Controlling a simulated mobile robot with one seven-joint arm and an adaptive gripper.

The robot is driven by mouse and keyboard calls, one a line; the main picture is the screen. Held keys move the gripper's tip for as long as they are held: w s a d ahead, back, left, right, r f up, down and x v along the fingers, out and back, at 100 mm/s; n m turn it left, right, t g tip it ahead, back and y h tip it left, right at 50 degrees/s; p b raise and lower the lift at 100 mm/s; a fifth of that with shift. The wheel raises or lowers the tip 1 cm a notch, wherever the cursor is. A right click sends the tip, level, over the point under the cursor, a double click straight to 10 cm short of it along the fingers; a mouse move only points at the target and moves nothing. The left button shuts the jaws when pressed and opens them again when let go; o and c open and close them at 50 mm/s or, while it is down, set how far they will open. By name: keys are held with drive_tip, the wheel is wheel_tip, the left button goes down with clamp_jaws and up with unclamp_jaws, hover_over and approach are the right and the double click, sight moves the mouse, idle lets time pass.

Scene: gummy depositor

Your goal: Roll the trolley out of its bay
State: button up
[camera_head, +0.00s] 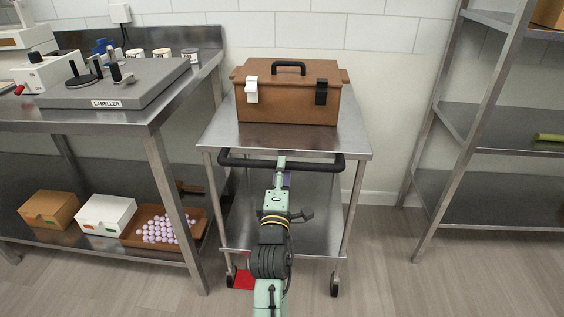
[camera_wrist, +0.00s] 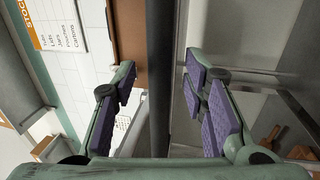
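The steel trolley (camera_head: 340,137) stands against the wall in a bay between a bench and a rack. It has a black push handle (camera_head: 328,165) on its near side, and a brown toolbox (camera_head: 288,105) sits on its top. My gripper (camera_head: 283,170) is at the middle of the handle. In the wrist view the dark handle bar (camera_wrist: 160,75) runs between the purple-padded fingers of my gripper (camera_wrist: 160,100). The fingers are apart, with a visible gap to the bar on each side. My arm hides part of the trolley's lower shelf.
The workbench (camera_head: 140,118) with a labeller (camera_head: 120,85) stands close on the left, its leg near the trolley. A metal rack (camera_head: 470,140) stands on the right, with a floor gap between. A red patch (camera_head: 243,279) lies by the trolley's left front wheel.

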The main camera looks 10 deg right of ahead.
drive_tip(key=shift+x, duration=1.4)
drive_tip(key=shift+c, duration=0.4)
clamp_jaws()
